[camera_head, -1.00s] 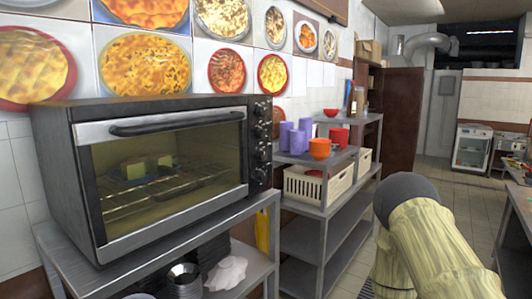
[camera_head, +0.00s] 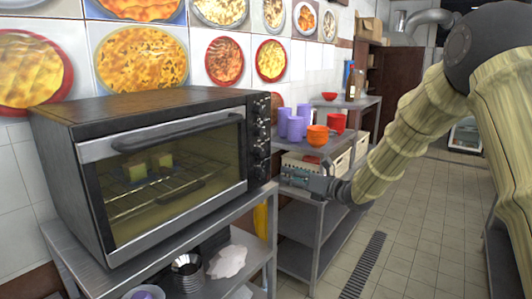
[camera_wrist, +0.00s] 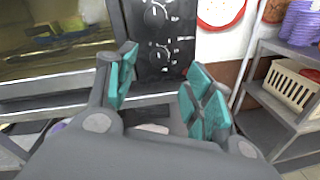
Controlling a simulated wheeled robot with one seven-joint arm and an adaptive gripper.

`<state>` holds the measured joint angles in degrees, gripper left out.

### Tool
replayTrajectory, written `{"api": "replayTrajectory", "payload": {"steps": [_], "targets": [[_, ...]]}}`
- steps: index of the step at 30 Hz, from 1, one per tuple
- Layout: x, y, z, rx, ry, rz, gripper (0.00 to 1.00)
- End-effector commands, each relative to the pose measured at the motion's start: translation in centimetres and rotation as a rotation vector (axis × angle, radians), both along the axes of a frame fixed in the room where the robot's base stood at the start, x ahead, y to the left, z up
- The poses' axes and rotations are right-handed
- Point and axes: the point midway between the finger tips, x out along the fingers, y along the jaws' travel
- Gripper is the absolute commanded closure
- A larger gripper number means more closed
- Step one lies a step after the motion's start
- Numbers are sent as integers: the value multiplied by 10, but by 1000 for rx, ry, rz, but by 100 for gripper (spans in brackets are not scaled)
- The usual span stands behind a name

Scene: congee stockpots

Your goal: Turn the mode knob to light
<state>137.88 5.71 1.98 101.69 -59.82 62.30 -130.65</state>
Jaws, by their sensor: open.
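A black countertop oven (camera_head: 160,165) stands on a metal shelf at the left, with its glass door shut. A column of dark knobs runs down the panel (camera_head: 260,140) on its right side. I cannot tell which of them is the mode knob from any label. In the wrist view the knob panel (camera_wrist: 160,42) is ahead, beyond the fingers, with its knobs outlined in white markings. My gripper (camera_head: 289,176) is just right of the panel's lower part, apart from it. In the wrist view its teal-padded fingers (camera_wrist: 160,92) are spread and empty.
A side shelf (camera_head: 330,155) holds purple cups (camera_head: 295,128), orange and red bowls (camera_head: 318,136) and a cream basket, which also shows in the wrist view (camera_wrist: 290,85). The metal oven shelf (camera_head: 235,213) lies below the panel. The tiled floor at the right is clear.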

Motion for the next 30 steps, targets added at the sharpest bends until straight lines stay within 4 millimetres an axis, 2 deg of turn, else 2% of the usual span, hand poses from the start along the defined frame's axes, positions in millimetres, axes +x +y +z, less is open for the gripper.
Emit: {"api": "replayTrajectory", "payload": {"steps": [1, 3, 6, 11, 24, 30], "targets": [[2, 1, 20, -32, -58, 16, 48], [3, 3, 35, -65, -118, 34, 48], [5, 5, 46, -90, -163, 46, 48], [12, 15, 50, -97, -171, 50, 48], [54, 67, 50, -94, -168, 49, 48], [67, 82, 49, -94, -167, 48, 48]]}}
